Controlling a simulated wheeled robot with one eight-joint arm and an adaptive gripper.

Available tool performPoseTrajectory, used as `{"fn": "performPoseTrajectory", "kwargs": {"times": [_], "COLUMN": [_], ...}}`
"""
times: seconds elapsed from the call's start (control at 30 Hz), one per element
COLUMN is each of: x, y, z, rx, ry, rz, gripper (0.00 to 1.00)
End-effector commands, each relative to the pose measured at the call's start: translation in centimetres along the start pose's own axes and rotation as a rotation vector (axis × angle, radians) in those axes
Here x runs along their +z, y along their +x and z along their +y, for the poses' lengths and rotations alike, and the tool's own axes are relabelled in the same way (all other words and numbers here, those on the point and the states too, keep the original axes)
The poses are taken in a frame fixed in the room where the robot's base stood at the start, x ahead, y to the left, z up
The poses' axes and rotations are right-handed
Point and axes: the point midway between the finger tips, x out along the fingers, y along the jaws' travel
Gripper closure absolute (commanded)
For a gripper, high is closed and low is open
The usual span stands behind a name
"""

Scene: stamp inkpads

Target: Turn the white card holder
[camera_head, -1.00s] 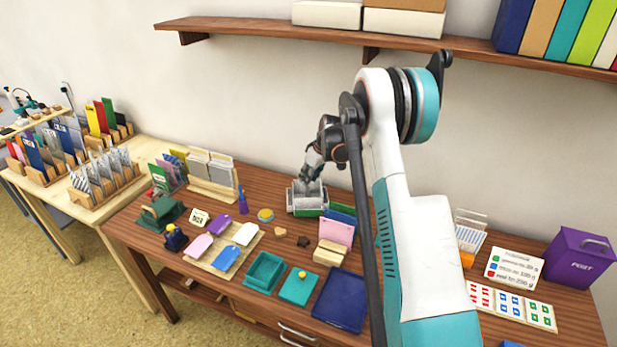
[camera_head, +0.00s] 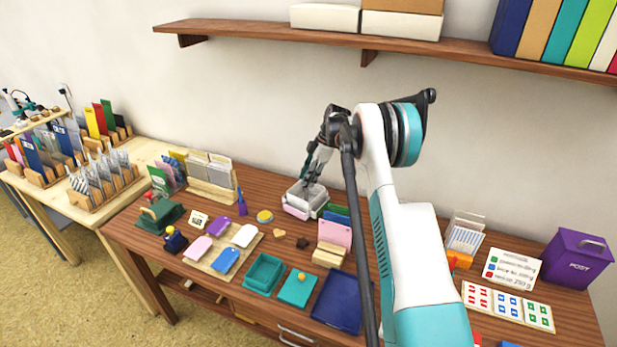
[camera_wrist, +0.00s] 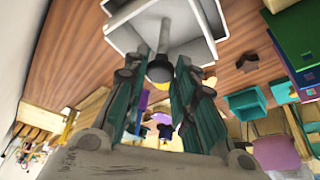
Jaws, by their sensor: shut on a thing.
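The white card holder (camera_head: 294,200), a pale open box with a pink front panel, stands at the back middle of the table. In the wrist view it fills the top centre (camera_wrist: 196,28), with a grey post and rounded knob rising from it. My gripper (camera_head: 309,182) reaches down onto it from above. In the wrist view my gripper (camera_wrist: 160,78) has its teal-sided fingers on both sides of the knob, shut on it. The fingers hide part of the knob and box.
Pink and green cards (camera_head: 335,232) in a wooden stand are close in front of the holder. Several inkpads, including a teal one (camera_head: 298,287), and a blue tray (camera_head: 341,298) lie nearer. The wooden shelf (camera_head: 260,34) is above.

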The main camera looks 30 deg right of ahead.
Motion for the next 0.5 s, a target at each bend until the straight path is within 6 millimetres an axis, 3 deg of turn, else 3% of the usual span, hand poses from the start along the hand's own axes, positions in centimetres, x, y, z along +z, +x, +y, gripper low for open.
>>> {"fn": "performPoseTrajectory", "kwargs": {"times": [0.5], "x": [-0.07], "y": [-0.10], "z": [0.27], "rx": [-0.069], "ry": [-0.173], "rz": [0.000], "gripper": [1.00]}}
